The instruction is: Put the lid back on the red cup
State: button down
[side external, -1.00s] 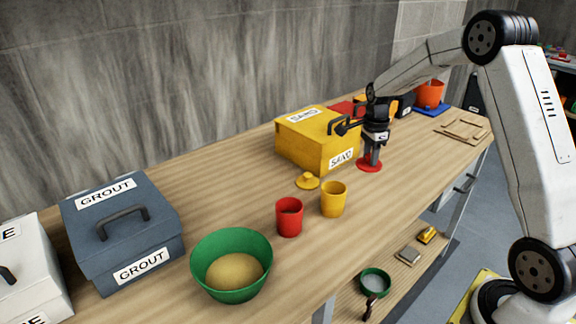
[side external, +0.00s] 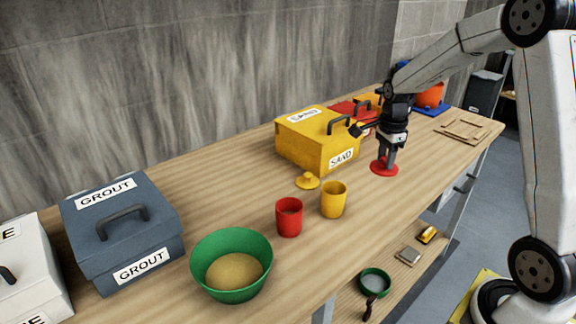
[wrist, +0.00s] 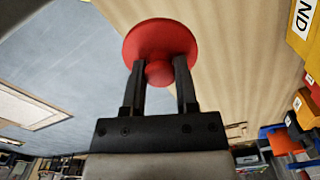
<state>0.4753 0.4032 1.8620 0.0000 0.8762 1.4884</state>
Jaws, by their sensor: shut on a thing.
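The red lid (side external: 384,167) is a flat disc with a round knob. My gripper (side external: 389,155) is shut on its knob, pointing down, to the right of the yellow sand box. The wrist view shows the red lid (wrist: 160,40) with its knob between the two fingers of my gripper (wrist: 160,72). I cannot tell whether the lid touches the bench or hangs just above it. The red cup (side external: 289,217) stands upright and uncovered on the bench, left of and nearer than the lid.
A yellow cup (side external: 333,200) stands right beside the red cup, with a yellow lid (side external: 307,181) behind it. A green bowl (side external: 231,263) of sandy material is at the front left. The yellow sand box (side external: 307,145) and grey grout box (side external: 122,230) stand behind.

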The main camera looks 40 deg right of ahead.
dwell(0.3)
jog(key=w+a+r+n, duration=0.1)
jog(key=w+a, duration=0.4)
jog(key=a, duration=0.7)
jog(key=w+a+r+n, duration=0.1)
jog(key=w+a+n, duration=0.2)
jog(key=a, duration=0.9)
jog(key=shift+w+n, duration=0.4)
jog(key=shift+w, duration=0.6)
jog(key=shift+f, duration=0.15)
notch_tip(320, 180, down, 6)
jog(key=shift+f, duration=0.25)
dwell(1.1)
